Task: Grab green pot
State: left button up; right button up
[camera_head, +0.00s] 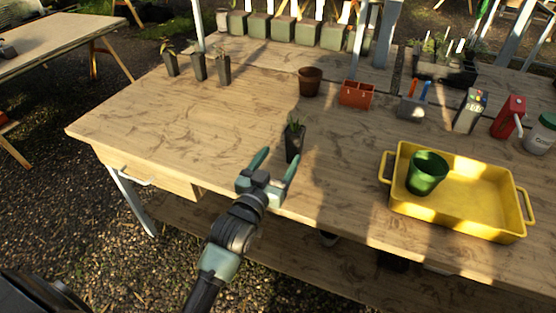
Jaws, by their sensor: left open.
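The green pot (427,172) is a shiny, empty-looking cup that stands upright inside the yellow tray (460,221), near its left end. My left gripper (276,160) is open at the front edge of the wooden table, well to the left of the tray. Its two fingers point away toward a small dark pot with a seedling (294,143), which stands just beyond the fingertips. I cannot tell whether the fingers touch it. Nothing shows between the fingers. My right gripper is not in view.
A brown pot (310,82), an orange caddy (356,94) and a grey holder (412,107) stand farther back on the wooden table (180,125). A red container (508,117) stands behind the tray. Several seedling pots stand at the back left. The table's left middle is clear.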

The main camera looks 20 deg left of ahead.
aim_at(426, 169)
jog(key=l+z, duration=0.45)
jog(key=z, duration=0.3)
jog(key=i+l+z, duration=0.1)
jog(key=z, duration=0.25)
jog(key=l, duration=0.1)
